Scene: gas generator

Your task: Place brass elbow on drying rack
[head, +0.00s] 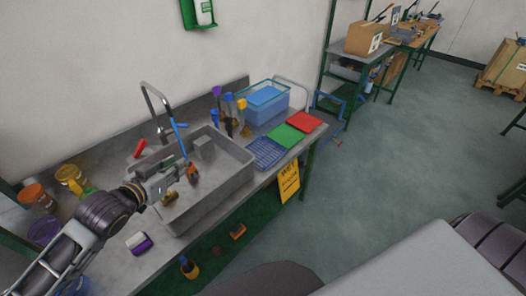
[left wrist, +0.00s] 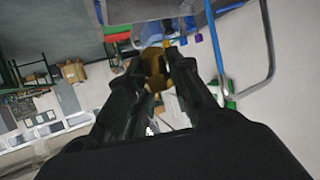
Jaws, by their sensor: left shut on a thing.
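The brass elbow (head: 170,197) is in my left gripper (head: 168,190), over the left part of the grey sink (head: 218,190) in the head view. In the left wrist view the brass piece (left wrist: 154,62) shows between the fingertips of the left gripper (left wrist: 155,72), which is shut on it. The fingers hide part of it. A blue grid rack (head: 266,153), which looks like the drying rack, lies on the counter right of the sink, apart from the gripper. My right gripper is not in view.
A faucet (head: 153,103) and a blue upright stick (head: 179,136) rise by the sink. Green (head: 287,136) and red (head: 305,122) mats lie beyond the rack. A blue bin (head: 264,102) and several coloured-top brushes or bottles stand behind. Jars (head: 72,177) stand at the left.

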